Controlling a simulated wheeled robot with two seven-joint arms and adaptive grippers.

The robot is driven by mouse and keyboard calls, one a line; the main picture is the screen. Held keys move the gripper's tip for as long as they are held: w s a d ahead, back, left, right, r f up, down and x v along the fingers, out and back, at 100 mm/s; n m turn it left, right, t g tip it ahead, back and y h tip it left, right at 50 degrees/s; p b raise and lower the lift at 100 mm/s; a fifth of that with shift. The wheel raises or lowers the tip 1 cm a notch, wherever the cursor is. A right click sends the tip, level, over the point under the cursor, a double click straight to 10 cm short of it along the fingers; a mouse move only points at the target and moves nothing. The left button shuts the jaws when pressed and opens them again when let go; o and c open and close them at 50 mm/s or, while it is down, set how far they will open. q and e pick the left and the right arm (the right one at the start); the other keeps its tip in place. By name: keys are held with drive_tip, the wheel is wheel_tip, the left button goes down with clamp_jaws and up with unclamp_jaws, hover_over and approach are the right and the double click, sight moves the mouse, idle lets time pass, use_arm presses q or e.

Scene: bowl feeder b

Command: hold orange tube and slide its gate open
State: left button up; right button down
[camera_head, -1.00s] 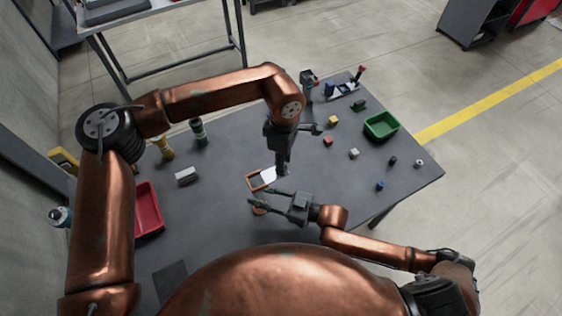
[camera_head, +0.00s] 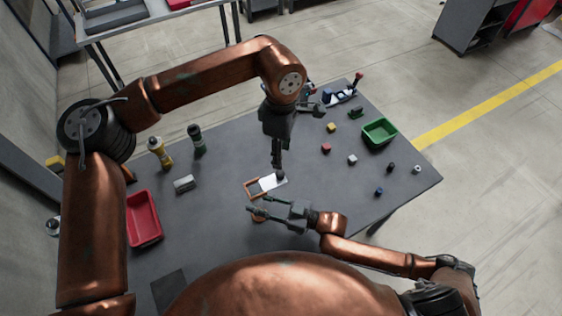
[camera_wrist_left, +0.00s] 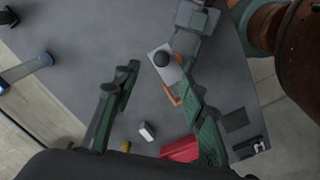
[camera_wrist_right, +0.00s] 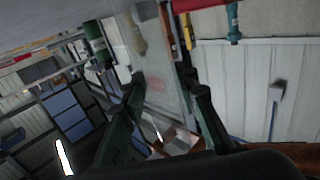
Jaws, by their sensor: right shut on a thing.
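The orange tube (camera_head: 259,214) stands on the table, mostly hidden by my right gripper (camera_head: 256,208). My right gripper is shut on the tube from the side; the right wrist view shows an orange-brown part (camera_wrist_right: 178,143) between its fingers. On top is an orange frame (camera_head: 251,189) with a white gate plate (camera_head: 268,183) sticking out to the right. The plate carries a dark round knob, clear in the left wrist view (camera_wrist_left: 164,58). My left gripper (camera_head: 279,172) points down at the knob, its fingers apart. Whether it touches the knob I cannot tell.
A red tray (camera_head: 144,218) lies left, a green bin (camera_head: 380,133) right. A yellow bottle (camera_head: 160,153), a dark green bottle (camera_head: 197,140) and a grey block (camera_head: 184,183) stand behind left. Several small cubes and parts lie on the right half. The front middle is clear.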

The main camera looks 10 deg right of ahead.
use_arm(q)
drive_tip(key=shift+r, duration=1.5)
use_arm(e)
drive_tip(key=c, duration=1.4)
unclamp_jaws()
drive_tip(key=shift+c, duration=0.2)
drive_tip(key=shift+d, duration=0.1)
use_arm(q)
drive_tip(key=shift+r+p, duration=0.7)
drive_tip(key=shift+r, duration=0.1)
use_arm(e)
drive_tip(key=v, duration=2)
drive_tip(key=shift+f, duration=0.15)
